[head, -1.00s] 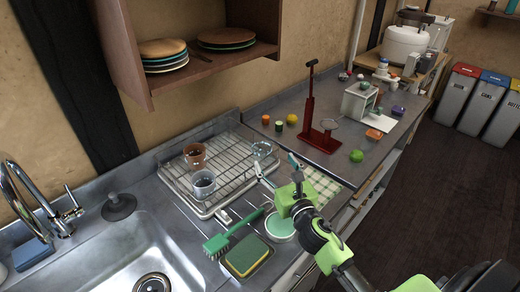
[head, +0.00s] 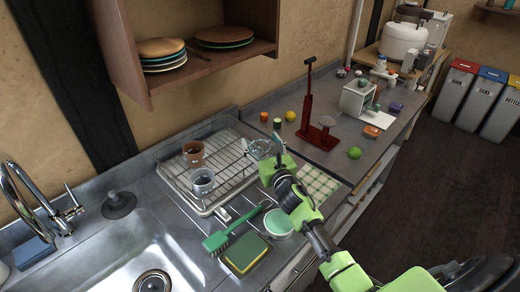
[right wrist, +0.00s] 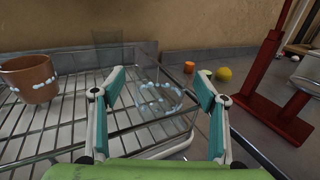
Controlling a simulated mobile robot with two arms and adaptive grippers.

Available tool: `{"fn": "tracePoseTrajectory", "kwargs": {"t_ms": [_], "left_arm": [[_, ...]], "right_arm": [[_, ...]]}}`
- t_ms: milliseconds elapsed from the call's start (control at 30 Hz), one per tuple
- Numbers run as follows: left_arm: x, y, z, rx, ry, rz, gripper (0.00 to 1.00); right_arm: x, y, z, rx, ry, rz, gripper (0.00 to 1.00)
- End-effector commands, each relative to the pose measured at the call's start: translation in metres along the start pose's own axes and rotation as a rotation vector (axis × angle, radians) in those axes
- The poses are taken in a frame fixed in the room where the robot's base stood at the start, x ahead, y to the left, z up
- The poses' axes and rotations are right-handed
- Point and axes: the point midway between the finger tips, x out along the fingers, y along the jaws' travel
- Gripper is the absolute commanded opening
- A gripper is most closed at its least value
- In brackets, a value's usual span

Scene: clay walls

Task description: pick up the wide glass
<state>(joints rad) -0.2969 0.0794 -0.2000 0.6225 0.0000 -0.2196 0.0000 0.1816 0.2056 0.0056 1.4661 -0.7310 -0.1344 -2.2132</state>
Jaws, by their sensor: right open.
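The wide glass is clear, with droplets on it (right wrist: 158,98), and stands at the right end of the dish rack (head: 178,192). It also shows in the head view (head: 259,147), partly behind my gripper. My right gripper (right wrist: 160,76) is open, its teal-padded fingers spread to either side of the glass in the right wrist view. The glass appears ahead of the fingertips; whether they touch it I cannot tell. In the head view the right gripper (head: 264,152) is at the rack's right end. My left gripper is not in view.
A brown cup (head: 193,152) and another clear glass (head: 203,182) stand on the rack. A red stand (head: 312,130) is to the right. A green brush (head: 235,230), a sponge (head: 246,252) and a green-rimmed bowl (head: 279,222) lie in front. A shelf with plates (head: 225,38) hangs above.

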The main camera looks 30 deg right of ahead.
Motion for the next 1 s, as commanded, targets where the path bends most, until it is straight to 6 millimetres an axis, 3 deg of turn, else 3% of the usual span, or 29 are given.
{"fn": "tracePoseTrajectory", "kwargs": {"t_ms": [100,267,300,733,1000], "left_arm": [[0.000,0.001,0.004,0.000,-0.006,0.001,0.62],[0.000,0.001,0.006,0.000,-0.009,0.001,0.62],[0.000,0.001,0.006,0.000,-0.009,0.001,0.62],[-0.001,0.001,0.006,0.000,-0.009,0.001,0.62],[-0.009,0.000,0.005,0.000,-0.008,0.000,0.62]], "right_arm": [[0.000,0.000,0.000,0.000,0.000,0.000,0.67],[0.000,0.000,0.000,0.000,0.000,0.000,0.25],[0.000,0.000,0.000,0.000,0.000,0.000,0.22],[0.000,-0.001,0.007,-0.003,-0.003,0.001,0.22],[-0.004,0.001,0.040,-0.004,-0.005,0.002,0.22]]}}
